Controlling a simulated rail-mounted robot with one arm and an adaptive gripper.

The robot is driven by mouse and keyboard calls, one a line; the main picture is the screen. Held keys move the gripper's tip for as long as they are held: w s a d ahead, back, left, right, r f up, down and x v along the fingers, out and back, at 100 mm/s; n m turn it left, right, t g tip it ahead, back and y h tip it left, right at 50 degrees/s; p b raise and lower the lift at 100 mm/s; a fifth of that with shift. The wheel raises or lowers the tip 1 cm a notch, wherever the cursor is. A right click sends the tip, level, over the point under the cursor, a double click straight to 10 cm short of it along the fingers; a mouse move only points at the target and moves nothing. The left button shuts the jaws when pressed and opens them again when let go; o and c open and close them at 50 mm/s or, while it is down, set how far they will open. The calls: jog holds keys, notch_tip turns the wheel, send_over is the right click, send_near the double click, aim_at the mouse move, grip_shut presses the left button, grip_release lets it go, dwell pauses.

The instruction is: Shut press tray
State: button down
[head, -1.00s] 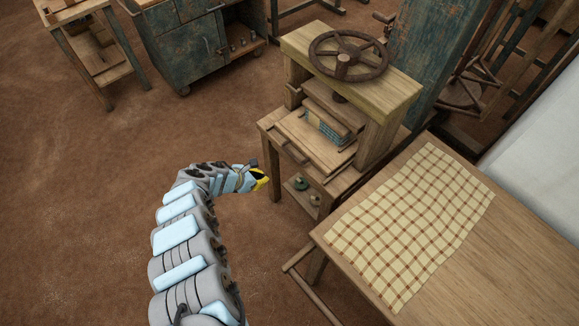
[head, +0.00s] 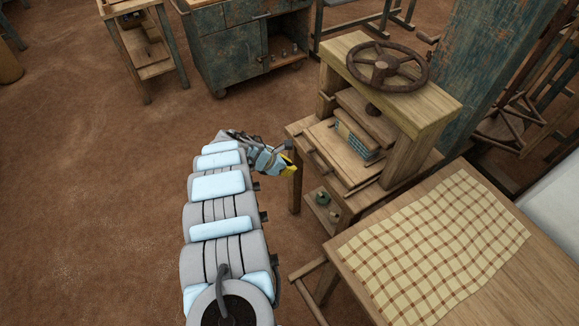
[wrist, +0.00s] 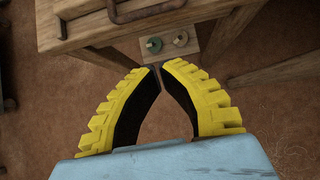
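The press tray (head: 336,150) is a flat wooden board sticking out from the front of the wooden press (head: 340,60), with a bar handle (head: 318,163) along its front edge. A blue folded stack (head: 355,140) lies toward its back, under the press plate. My gripper (head: 293,170) is in front of the press, left of the tray handle and apart from it. In the wrist view my yellow-padded fingers (wrist: 160,67) meet at the tips with nothing between them. A dark curved handle (wrist: 148,12) on a wooden front shows above the fingertips.
A lower shelf (wrist: 200,48) of the press stand holds small green and grey round items. A table with a checked cloth (head: 440,245) stands at right. A blue cabinet (head: 225,55) and a small wooden stand (head: 150,70) are behind.

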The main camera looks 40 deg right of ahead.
jog(key=shift+s+d+f+b, duration=0.1)
jog(key=shift+d+f+b, duration=0.85)
jog(key=shift+d, duration=0.45)
jog(key=shift+s+d+f+b, duration=0.1)
jog(key=shift+d+f+b, duration=0.65)
jog(key=shift+d+f, duration=0.55)
jog(key=shift+s+d+f+b, duration=0.1)
jog(key=shift+d+f+b, duration=0.8)
jog(key=shift+d, duration=0.6)
jog(key=shift+w, duration=0.1)
